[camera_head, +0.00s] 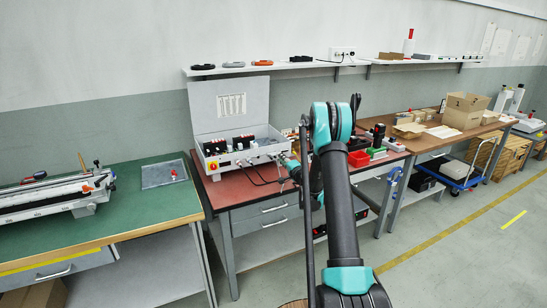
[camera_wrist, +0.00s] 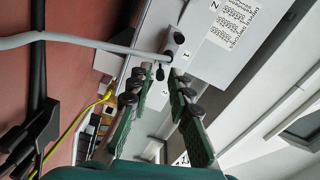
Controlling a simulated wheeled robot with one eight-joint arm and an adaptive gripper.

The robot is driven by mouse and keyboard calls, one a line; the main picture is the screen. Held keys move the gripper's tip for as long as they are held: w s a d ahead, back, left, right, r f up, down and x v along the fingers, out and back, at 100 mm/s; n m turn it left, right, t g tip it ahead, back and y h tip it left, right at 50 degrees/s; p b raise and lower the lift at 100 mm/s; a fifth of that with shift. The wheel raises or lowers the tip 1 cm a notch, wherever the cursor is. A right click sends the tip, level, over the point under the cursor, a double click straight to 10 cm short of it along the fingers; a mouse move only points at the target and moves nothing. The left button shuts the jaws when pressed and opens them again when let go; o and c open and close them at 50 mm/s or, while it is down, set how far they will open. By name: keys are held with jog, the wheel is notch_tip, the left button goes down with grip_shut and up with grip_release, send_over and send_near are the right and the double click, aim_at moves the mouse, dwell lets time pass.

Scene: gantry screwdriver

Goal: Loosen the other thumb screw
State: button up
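A pale grey cable (camera_wrist: 85,42) runs to a dark plug (camera_wrist: 168,57) on the face of a white case. A small black thumb screw (camera_wrist: 160,73) is beside the plug, and a dark round knob (camera_wrist: 178,38) that looks like another is on its other side. My gripper (camera_wrist: 163,78) is open, with its green-padded fingers on either side of the nearer screw. Contact cannot be told. In the head view, my gripper is mostly hidden by my arm at the right end of the white case (camera_head: 215,162).
The case stands open on a red-topped bench (camera_head: 232,193). In the wrist view, a black cable (camera_wrist: 38,65) and a yellow cable (camera_wrist: 72,130) lie to the left. A green bench (camera_head: 140,205) is at left.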

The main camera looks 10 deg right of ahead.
jog(key=m, duration=0.9)
jog(key=shift+m, duration=0.4)
jog(key=m, duration=0.3)
jog(key=shift+m, duration=0.3)
jog(key=m, duration=0.4)
jog(key=shift+c, duration=0.2)
